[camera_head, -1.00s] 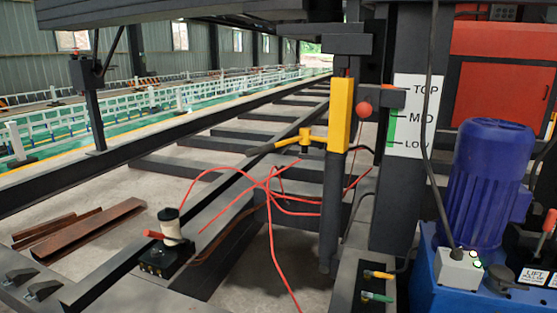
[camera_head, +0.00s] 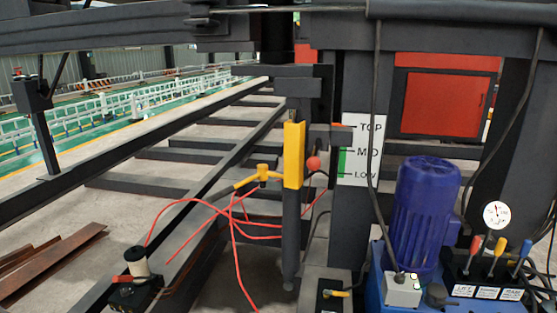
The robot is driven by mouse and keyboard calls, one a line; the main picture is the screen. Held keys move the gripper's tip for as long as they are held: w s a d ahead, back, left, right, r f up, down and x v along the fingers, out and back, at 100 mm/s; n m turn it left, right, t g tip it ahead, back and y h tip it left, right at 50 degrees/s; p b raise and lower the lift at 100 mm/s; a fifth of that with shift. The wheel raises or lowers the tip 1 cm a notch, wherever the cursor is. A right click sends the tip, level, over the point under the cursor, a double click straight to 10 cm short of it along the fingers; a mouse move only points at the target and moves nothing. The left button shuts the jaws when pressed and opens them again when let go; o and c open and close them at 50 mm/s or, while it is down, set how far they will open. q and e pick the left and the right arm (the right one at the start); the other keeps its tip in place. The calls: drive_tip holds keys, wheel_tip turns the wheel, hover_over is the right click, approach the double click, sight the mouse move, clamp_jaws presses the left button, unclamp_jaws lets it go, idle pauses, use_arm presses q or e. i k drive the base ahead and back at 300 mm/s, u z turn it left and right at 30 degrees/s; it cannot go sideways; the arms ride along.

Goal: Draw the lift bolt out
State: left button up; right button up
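A red ball knob (camera_head: 313,164) sits beside the yellow upright sleeve (camera_head: 293,155) on the dark post in the middle of the head view. It looks like the handle end of the lift bolt, but the bolt's shaft cannot be made out. A white sign (camera_head: 361,150) marked TOP, MID and LOW with a green bar stands just right of the knob. A yellow fitting (camera_head: 262,174) is left of the sleeve. Neither of my grippers is in view.
A blue motor (camera_head: 425,215) stands on a blue power unit at right, with a gauge (camera_head: 497,214) and coloured levers (camera_head: 497,247). Red hoses (camera_head: 235,235) loop in front of the post to a small black device (camera_head: 135,290). A dark beam crosses the top.

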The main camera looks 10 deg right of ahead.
sight(313, 162)
drive_tip(key=k, duration=0.6)
drive_tip(key=u, duration=0.65)
drive_tip(key=i, duration=1.45)
drive_tip(key=z, duration=0.85)
